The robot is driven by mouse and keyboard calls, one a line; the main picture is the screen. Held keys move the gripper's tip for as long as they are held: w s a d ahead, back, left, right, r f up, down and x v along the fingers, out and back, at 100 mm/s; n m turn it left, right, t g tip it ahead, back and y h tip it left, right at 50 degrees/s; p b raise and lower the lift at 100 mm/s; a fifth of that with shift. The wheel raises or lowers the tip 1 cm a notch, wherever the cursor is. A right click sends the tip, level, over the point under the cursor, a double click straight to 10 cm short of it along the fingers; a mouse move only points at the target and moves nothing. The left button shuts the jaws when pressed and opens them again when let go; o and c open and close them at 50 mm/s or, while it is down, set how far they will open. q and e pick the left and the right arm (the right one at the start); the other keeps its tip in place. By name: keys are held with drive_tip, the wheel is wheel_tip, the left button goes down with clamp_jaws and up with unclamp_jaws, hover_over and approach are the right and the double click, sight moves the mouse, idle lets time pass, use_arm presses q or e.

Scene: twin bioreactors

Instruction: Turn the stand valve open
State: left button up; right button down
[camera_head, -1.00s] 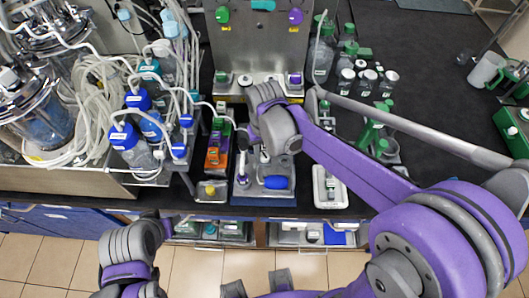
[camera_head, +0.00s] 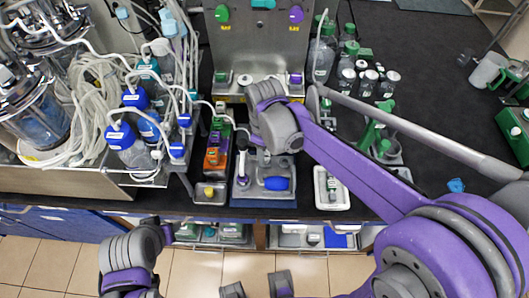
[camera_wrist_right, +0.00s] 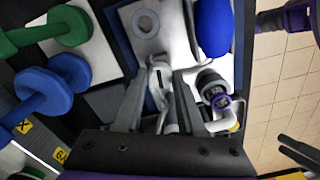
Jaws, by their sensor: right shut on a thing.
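The blue-edged grey stand (camera_head: 243,189) sits at the bench's front edge, with a blue cylinder (camera_head: 276,183) on it. The blue cylinder shows at the top of the right wrist view (camera_wrist_right: 212,25). My right gripper (camera_wrist_right: 160,85) reaches down over the stand, its fingers around a small pale grey part, the stand valve (camera_wrist_right: 160,74); it is shut on it. In the head view my right wrist hides the valve. A purple-ringed round fitting (camera_wrist_right: 217,97) is just beside the fingers. My left gripper (camera_head: 257,287) is low at the front, fingers apart and empty, partly cut off.
Blue-capped bottles (camera_head: 127,145) and coiled tubing crowd the left. An orange and green rack (camera_head: 215,150) stands left of the stand, a white tray (camera_head: 331,188) right of it. A metal panel (camera_head: 262,50) rises behind.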

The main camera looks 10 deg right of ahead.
drive_tip(key=shift+n, duration=0.6)
drive_tip(key=c, duration=0.8)
unclamp_jaws()
drive_tip(key=shift+r, duration=0.1)
wheel_tip(320, 180, up, 11)
drive_tip(key=shift+f+p, duration=0.15)
drive_tip(key=shift+p, duration=0.2)
drive_tip(key=shift+s+f, duration=0.1)
